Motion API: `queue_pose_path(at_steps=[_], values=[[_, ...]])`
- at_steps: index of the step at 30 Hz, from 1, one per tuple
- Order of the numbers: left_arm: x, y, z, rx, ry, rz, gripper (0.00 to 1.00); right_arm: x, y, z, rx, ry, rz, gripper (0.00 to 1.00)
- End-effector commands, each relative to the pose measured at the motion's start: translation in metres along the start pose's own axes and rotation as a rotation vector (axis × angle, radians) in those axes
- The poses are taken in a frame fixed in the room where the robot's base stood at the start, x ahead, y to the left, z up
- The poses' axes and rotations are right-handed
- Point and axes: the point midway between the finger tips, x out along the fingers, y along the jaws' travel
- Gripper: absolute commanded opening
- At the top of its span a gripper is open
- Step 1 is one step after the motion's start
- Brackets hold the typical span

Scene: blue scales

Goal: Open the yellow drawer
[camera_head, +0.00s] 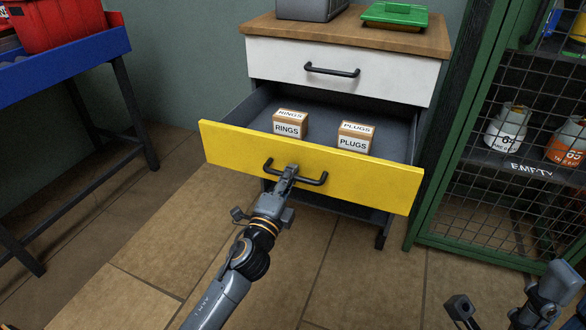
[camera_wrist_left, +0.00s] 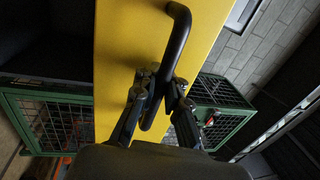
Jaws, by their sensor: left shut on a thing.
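The yellow drawer (camera_head: 230,142) is pulled out from the cabinet, below a white drawer. Two small boxes lie inside it, one labelled RINGS (camera_head: 289,127) and one labelled PLUGS (camera_head: 354,140). Its black bar handle (camera_head: 312,181) is on the yellow front. My left gripper (camera_head: 288,174) is shut on the handle near its middle. In the left wrist view its fingers (camera_wrist_left: 159,92) are on either side of the black handle (camera_wrist_left: 180,30), in front of the yellow panel (camera_wrist_left: 117,45). My right gripper (camera_head: 492,311) is at the bottom right, away from the drawer, with its fingers apart.
The white drawer (camera_head: 280,55) above is shut. A green object (camera_head: 394,15) and a grey box stand on the wooden top. A blue table (camera_head: 60,65) with a red crate stands at the left. The tiled floor in front is clear.

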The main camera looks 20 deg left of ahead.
Motion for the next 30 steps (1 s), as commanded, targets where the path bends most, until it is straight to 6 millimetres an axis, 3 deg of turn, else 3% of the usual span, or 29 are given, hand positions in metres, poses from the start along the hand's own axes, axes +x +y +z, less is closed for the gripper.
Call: queue_pose_path(at_steps=[14, 15, 18, 30], values=[[-0.0031, 0.002, -0.0007, -0.001, 0.001, 0.004, 0.0, 0.0, -0.0001, 0.0003, 0.0, -0.001, -0.001, 0.4], [-0.0031, 0.002, -0.0008, -0.001, 0.001, 0.004, 0.15, -0.0001, -0.0001, 0.0004, 0.0, -0.002, -0.001, 0.4], [-0.003, 0.0016, -0.0006, 0.0, 0.001, 0.004, 0.34, -0.0006, 0.0, 0.0007, 0.0, -0.004, 0.0, 0.4], [-0.009, 0.0012, -0.0004, -0.001, 0.001, 0.003, 0.34, -0.0021, 0.0003, 0.0016, -0.001, -0.01, 0.001, 0.4]])
